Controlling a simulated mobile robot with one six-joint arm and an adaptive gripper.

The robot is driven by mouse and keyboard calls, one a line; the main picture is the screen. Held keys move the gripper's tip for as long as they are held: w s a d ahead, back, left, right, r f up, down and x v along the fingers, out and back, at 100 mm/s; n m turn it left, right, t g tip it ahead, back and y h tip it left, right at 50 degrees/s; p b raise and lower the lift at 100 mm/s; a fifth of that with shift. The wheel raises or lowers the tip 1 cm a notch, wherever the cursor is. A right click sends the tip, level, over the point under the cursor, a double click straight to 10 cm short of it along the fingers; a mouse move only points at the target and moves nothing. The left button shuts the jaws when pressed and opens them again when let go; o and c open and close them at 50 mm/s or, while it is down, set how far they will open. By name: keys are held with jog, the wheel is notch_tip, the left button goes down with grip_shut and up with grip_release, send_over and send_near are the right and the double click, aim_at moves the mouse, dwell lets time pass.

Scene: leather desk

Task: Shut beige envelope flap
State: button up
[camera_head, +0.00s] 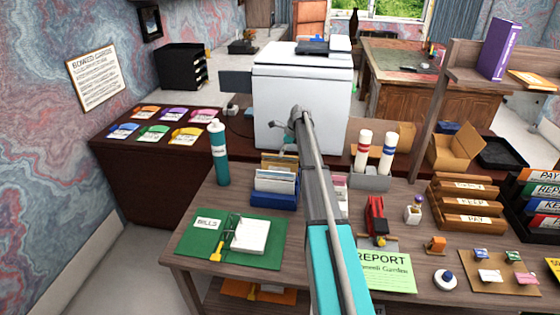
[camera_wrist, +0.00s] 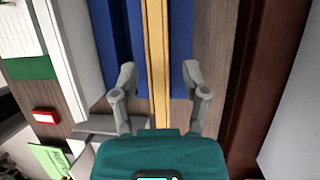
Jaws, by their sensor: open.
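A blue holder (camera_head: 272,200) with several upright pale and beige envelopes (camera_head: 275,180) stands on the wooden desk, left of my arm in the head view. In the wrist view, a narrow beige strip (camera_wrist: 157,45), which looks like an envelope seen edge-on, runs between blue parts of the holder (camera_wrist: 181,40). My gripper (camera_wrist: 159,72) is open, with one finger on each side of the strip and gaps on both sides. I cannot tell its height above the strip or how the flap stands.
A green folder (camera_head: 190,240) with a white pad lies left of the holder. A teal bottle (camera_head: 218,155) stands behind it. A white printer (camera_head: 300,95) is behind the desk. A red stapler-like object (camera_head: 376,217) and green report (camera_head: 385,272) are to the right.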

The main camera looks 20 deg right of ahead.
jog(key=shift+b+x, duration=0.95)
jog(key=shift+x, duration=0.4)
